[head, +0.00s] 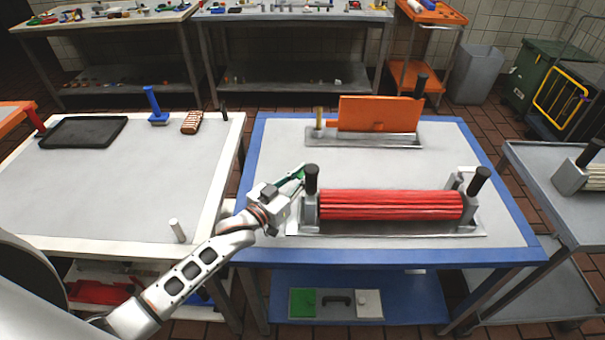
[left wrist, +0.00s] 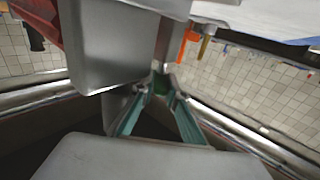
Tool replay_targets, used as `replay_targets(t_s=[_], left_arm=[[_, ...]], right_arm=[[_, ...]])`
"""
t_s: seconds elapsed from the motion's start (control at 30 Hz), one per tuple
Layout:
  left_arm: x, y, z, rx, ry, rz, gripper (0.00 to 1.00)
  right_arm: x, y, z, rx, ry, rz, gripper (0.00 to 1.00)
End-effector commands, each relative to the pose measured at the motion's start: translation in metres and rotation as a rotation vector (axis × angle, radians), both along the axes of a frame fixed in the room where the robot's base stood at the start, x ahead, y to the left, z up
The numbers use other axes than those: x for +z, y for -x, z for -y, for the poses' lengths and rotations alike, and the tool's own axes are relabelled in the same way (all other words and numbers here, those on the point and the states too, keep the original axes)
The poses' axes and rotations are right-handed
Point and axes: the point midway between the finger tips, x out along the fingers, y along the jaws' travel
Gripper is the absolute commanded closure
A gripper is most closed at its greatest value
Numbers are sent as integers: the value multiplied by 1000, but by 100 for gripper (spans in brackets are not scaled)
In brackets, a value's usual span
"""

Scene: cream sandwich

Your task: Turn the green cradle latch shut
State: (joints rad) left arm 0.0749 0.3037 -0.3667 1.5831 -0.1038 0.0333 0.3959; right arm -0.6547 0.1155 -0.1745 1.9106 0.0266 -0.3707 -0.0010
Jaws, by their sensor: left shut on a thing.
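The grey cradle (head: 310,212) stands on a metal plate on the blue-edged table and holds a red ribbed roller (head: 390,205). Black upright handles rise at its left and right ends. My left gripper (head: 300,174) is at the cradle's left end, beside the left black handle (head: 311,180). In the left wrist view its teal fingers (left wrist: 160,95) close together at the tips on a small green piece (left wrist: 161,79), which looks like the green latch. In the head view I cannot separate the latch from the fingers. My right gripper is not in view.
An orange block on a metal base (head: 378,140) stands behind the cradle. The white table (head: 130,200) at left carries a black tray (head: 84,132), a blue tool (head: 155,108) and a white cylinder (head: 177,230). A grey cart (head: 565,205) stands at right.

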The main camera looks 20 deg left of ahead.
Motion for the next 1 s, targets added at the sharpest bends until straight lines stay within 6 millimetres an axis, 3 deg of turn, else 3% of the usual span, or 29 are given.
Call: replay_targets(t_s=[0.17, 0.2, 0.23, 0.27, 0.63, 1.0], left_arm=[[1, 0, 0, -1, 1, 2, 100], [1, 0, 0, -1, 1, 2, 79], [1, 0, 0, -1, 1, 2, 71], [1, 0, 1, -1, 1, 2, 69], [1, 5, 0, -4, 3, 1, 69], [0, 52, -21, -1, 0, 1, 69]], right_arm=[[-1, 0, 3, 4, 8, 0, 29], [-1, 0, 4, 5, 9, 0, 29], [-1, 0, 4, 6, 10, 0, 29], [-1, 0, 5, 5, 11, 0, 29], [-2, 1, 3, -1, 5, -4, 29], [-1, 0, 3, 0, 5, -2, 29]])
